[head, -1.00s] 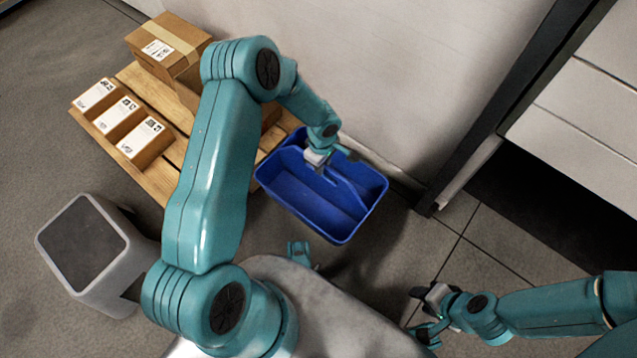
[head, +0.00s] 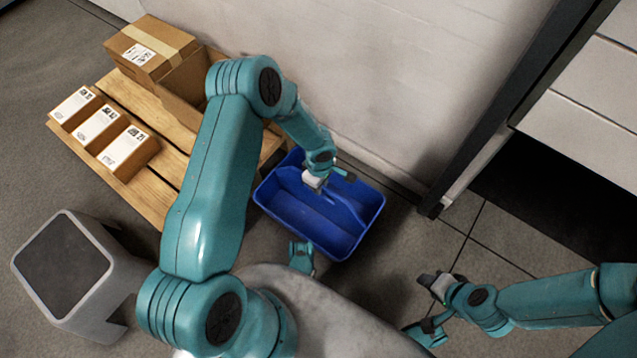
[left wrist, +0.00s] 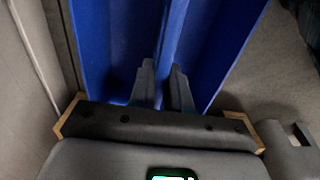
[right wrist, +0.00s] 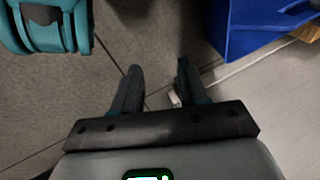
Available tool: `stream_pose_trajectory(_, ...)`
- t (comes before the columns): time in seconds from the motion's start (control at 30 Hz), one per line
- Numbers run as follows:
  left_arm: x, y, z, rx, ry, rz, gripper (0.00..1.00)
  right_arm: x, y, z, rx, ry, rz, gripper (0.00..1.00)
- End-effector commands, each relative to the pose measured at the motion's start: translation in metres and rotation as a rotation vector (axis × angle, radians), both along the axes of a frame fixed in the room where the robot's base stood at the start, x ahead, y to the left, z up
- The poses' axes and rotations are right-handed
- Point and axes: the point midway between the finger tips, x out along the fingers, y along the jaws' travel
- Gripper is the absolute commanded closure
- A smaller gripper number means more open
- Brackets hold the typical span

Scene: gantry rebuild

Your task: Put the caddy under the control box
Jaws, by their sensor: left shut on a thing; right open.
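The caddy (head: 345,232) is an open blue tray with a raised middle divider, in the centre of the head view. My left gripper (head: 314,182) is shut on that divider; the left wrist view (left wrist: 165,70) shows the fingers either side of it, with blue walls (left wrist: 222,45) around. The caddy appears held off the floor, roughly level. My right gripper (head: 430,284) is open and empty, low at the right; the caddy shows top right in the right wrist view (right wrist: 240,28). I cannot make out a control box for certain.
A pale wall (head: 380,90) runs behind the caddy, ending at a dark post (head: 490,110). A wooden pallet (head: 135,195) with cardboard boxes (head: 150,48) stands left. A grey dark-topped stand (head: 62,265) is lower left. Tiled floor (head: 490,240) is clear between post and right arm.

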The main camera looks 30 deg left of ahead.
Motion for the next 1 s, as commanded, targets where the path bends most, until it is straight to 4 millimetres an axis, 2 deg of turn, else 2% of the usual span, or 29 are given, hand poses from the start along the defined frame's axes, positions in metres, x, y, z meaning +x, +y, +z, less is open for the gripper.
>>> stream_pose_trajectory(0.07, 0.001, 0.0, -0.003, 0.0, -0.001, 0.0, 1.0, 0.001, 0.0, -0.003, -0.001, -0.004, 0.0, 0.57)
stream_pose_trajectory(0.1, 0.0, 0.0, -0.002, 0.0, 0.0, 0.0, 0.7, 0.001, 0.0, -0.002, -0.001, -0.004, 0.0, 0.57)
stream_pose_trajectory(0.13, 0.0, 0.0, -0.002, 0.0, 0.0, 0.0, 0.6, 0.001, 0.0, -0.001, -0.001, -0.004, 0.0, 0.57)
stream_pose_trajectory(0.17, 0.0, 0.001, -0.002, 0.0, 0.0, 0.0, 0.57, 0.001, 0.0, -0.001, -0.001, -0.004, 0.0, 0.57)
stream_pose_trajectory(0.4, 0.001, 0.002, -0.002, 0.0, 0.0, 0.0, 0.57, 0.001, 0.0, -0.001, -0.001, -0.003, 0.0, 0.57)
stream_pose_trajectory(0.53, 0.002, 0.003, 0.008, 0.001, -0.001, -0.001, 0.57, -0.002, 0.0, 0.005, 0.001, 0.007, 0.001, 0.57)
stream_pose_trajectory(0.8, 0.002, 0.003, 0.07, 0.001, -0.002, 0.0, 0.57, -0.021, 0.004, 0.033, 0.014, 0.07, 0.009, 0.57)
stream_pose_trajectory(1.0, 0.002, 0.003, 0.107, 0.001, -0.001, 0.0, 0.57, -0.033, 0.006, 0.048, 0.021, 0.11, 0.014, 0.57)
